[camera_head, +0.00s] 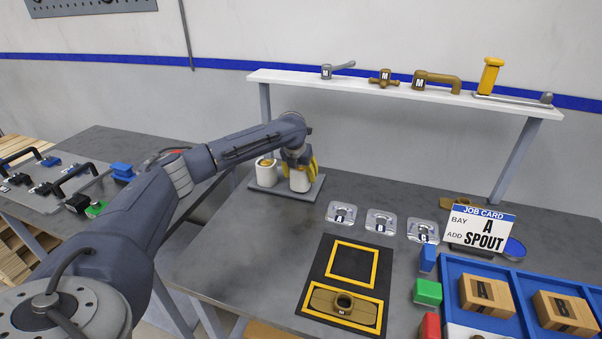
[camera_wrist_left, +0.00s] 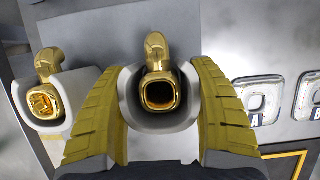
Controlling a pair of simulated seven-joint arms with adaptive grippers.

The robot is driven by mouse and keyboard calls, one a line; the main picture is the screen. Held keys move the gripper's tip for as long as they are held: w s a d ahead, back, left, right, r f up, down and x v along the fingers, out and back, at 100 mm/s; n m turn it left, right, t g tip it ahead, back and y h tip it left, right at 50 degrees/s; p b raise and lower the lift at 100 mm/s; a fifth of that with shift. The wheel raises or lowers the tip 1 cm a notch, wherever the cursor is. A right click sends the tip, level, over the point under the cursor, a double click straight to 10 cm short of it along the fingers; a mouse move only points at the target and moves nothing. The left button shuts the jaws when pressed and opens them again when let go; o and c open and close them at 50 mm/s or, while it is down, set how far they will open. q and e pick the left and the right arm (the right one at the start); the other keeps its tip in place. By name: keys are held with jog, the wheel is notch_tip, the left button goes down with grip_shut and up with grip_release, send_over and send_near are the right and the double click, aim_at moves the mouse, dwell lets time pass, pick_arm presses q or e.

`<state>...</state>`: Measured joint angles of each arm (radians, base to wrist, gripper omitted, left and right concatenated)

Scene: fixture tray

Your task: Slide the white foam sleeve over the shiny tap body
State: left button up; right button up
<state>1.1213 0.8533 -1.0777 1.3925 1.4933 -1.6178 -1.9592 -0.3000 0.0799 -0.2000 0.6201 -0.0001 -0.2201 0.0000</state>
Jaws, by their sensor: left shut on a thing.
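My left gripper (camera_head: 301,165) is over a small grey tray (camera_head: 262,185) at the back left of the bench. In the wrist view its two yellow fingers (camera_wrist_left: 160,100) close on either side of a white sleeve (camera_wrist_left: 180,118). A shiny gold tap body (camera_wrist_left: 157,58) with a square hollow end shows inside that sleeve, which appears to surround it. In the head view this sleeve (camera_head: 299,182) stands upright at the tray, its top hidden by the gripper. A second white sleeve (camera_head: 266,175) with a gold part (camera_wrist_left: 42,103) in it stands to its left. My right gripper is out of view.
Clear plates (camera_head: 341,213) marked with letters lie right of the tray. A dark mat (camera_head: 335,258) with yellow frames holds a bronze fitting (camera_head: 343,302). A shelf (camera_head: 395,90) with taps stands behind. Blue bins (camera_head: 515,280) are front right.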

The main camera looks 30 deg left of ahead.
pick_arm(q)
jog(key=o, duration=0.9)
jog(key=shift+o, duration=0.2)
notch_tip(320, 180, up, 11)
dwell(1.2)
dwell(0.4)
